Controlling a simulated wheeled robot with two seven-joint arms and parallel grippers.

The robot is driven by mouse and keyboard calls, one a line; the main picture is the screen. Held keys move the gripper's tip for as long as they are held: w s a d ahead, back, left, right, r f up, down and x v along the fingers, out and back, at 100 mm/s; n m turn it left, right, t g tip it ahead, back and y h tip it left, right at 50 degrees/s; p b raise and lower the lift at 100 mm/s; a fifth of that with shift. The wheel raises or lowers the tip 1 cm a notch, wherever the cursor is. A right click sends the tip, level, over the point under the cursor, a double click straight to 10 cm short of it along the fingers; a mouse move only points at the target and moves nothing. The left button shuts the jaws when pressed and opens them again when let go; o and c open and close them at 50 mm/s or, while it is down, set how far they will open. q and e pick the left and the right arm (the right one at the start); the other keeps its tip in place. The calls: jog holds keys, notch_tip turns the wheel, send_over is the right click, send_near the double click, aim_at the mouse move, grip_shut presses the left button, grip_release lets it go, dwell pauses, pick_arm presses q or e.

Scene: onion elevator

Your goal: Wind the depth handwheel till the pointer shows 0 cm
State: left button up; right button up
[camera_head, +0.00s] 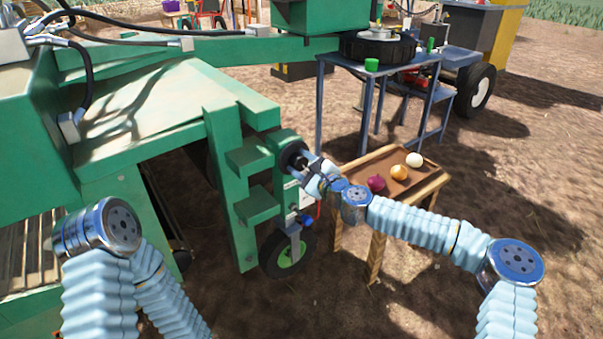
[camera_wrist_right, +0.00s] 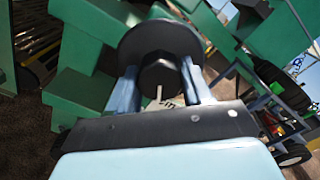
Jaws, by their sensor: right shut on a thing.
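The depth handwheel is a dark round wheel (camera_head: 293,156) on the side of the green machine, above a small tyred wheel. In the right wrist view the handwheel (camera_wrist_right: 160,38) is a dark disc with a dark hub in front of it. My right gripper (camera_head: 308,168) is at the handwheel, and in the wrist view its two blue-grey fingers (camera_wrist_right: 162,82) are shut on the hub from both sides. A pale scale plate (camera_head: 292,190) shows below the handwheel, but its pointer and reading are too small to tell. My left arm is at the lower left; its gripper is out of view.
A wooden table (camera_head: 428,184) with a tray of several onions stands right of my right gripper. A small wheel with a green hub (camera_head: 287,254) is below the handwheel. A blue metal stand (camera_head: 340,68) is behind. Bare soil (camera_head: 400,290) lies in front.

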jog(key=n+b, duration=1.1)
jog(key=shift+s+f, duration=0.1)
jog(key=shift+f, duration=0.2)
jog(key=shift+a+r+n+b, duration=0.1)
jog(key=shift+n+b, duration=1.25)
jog(key=shift+n, duration=0.25)
jog(key=o, duration=1)
jog(key=shift+r, duration=0.1)
jog(key=shift+o, duration=0.2)
jog(key=v, duration=1.3)
jog(key=shift+s+d, duration=0.3)
